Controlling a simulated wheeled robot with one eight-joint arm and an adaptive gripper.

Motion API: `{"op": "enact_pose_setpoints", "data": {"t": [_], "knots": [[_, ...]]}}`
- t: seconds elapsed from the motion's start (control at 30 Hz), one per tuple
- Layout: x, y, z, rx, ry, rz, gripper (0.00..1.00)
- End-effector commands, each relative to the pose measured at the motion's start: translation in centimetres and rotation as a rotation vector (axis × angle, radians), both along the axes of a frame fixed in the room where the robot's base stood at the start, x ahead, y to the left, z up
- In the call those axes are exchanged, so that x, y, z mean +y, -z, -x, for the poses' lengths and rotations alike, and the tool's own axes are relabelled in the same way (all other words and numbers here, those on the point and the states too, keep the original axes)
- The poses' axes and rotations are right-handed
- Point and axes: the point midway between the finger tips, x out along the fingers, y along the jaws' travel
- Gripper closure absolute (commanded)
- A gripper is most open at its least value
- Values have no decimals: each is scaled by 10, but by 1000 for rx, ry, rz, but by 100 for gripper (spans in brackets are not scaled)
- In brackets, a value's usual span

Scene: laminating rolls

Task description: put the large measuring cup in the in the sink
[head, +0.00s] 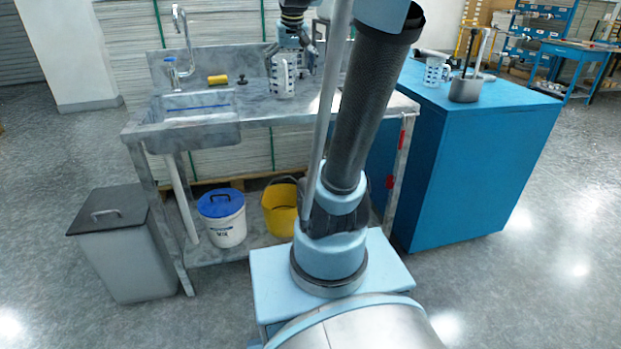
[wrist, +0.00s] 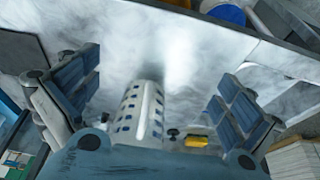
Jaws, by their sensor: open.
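A white measuring cup (head: 282,78) with dark marks stands on the metal counter, right of the sink. In the wrist view the measuring cup (wrist: 140,112) is between my spread fingers, with space on both sides. My gripper (head: 293,60) is open, above and close to this cup in the head view, and its fingers (wrist: 160,75) show in the wrist view without touching it. A second similar cup (head: 436,72) stands on the blue cabinet; I cannot tell which is larger. The sink (head: 200,132) is at the counter's left end, under a tap.
A yellow roll (head: 218,79) and a small black object (head: 242,80) lie behind the sink, left of the cup. The blue cabinet (head: 480,160) holds a grey container (head: 465,90). A grey bin (head: 122,245) stands at left, and buckets sit below the counter.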

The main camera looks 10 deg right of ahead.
Motion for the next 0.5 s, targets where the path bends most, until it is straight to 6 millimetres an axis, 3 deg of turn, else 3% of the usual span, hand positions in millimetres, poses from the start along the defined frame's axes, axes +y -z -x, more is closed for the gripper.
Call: {"op": "enact_pose_setpoints", "data": {"t": [0.1, 0.5], "knots": [[0, 33, 46, 18, -2, 1, 0], [1, 157, 183, 84, -8, 3, 0]]}}
